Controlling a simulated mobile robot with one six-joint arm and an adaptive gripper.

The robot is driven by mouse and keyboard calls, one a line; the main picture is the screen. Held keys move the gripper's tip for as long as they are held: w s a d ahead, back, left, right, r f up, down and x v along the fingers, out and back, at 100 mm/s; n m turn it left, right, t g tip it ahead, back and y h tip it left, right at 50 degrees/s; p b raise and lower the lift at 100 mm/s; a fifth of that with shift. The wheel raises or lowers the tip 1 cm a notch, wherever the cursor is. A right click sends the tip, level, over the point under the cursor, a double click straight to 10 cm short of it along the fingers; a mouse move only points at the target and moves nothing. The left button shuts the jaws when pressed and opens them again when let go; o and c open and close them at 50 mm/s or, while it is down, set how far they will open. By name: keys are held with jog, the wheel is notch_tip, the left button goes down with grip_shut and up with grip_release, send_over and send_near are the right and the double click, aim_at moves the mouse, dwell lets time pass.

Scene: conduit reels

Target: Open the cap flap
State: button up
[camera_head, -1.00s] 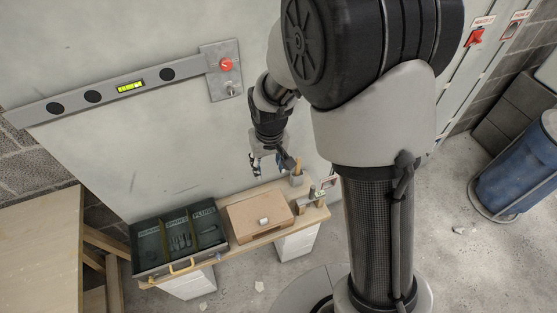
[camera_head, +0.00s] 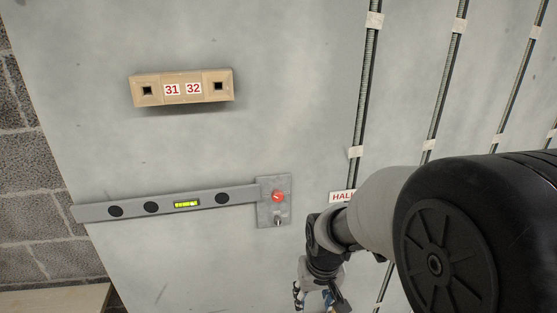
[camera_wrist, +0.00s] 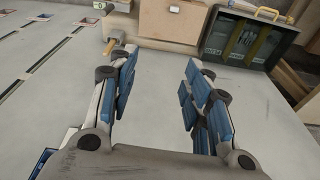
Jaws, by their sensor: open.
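I cannot make out a cap flap in either view. In the head view, a tan block (camera_head: 182,98) labelled 31 and 32 is fixed to the wall, with a dark square hole near each end. A grey metal plate (camera_head: 273,215) with a red round button (camera_head: 278,196) and a small lever (camera_head: 278,221) is lower on the wall. My gripper (camera_head: 313,298) is at the bottom of the head view, below and to the right of that plate. In the wrist view my gripper (camera_wrist: 160,62) is open, its blue-padded fingers apart with nothing between them.
A spirit level (camera_head: 165,204) lies along the wall left of the plate. A HAL label (camera_head: 341,197) and vertical conduits (camera_head: 363,100) are to the right. The wrist view shows a tan box (camera_wrist: 172,22) and a dark green compartment case (camera_wrist: 230,55) at the top. Bare wall surrounds the tan block.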

jog(key=s+d+r+t, duration=0.1)
jog(key=s+d+r, duration=0.1)
jog(key=s+r, duration=0.5)
jog(key=s+d+r+m+t, duration=0.1)
jog(key=s+d+r, duration=0.2)
jog(key=s+r, duration=0.4)
jog(key=s, duration=0.6)
jog(key=shift+d+r+t+b, duration=0.15)
jog(key=shift+r+t+b, duration=0.05)
jog(key=shift+t+b, duration=0.15)
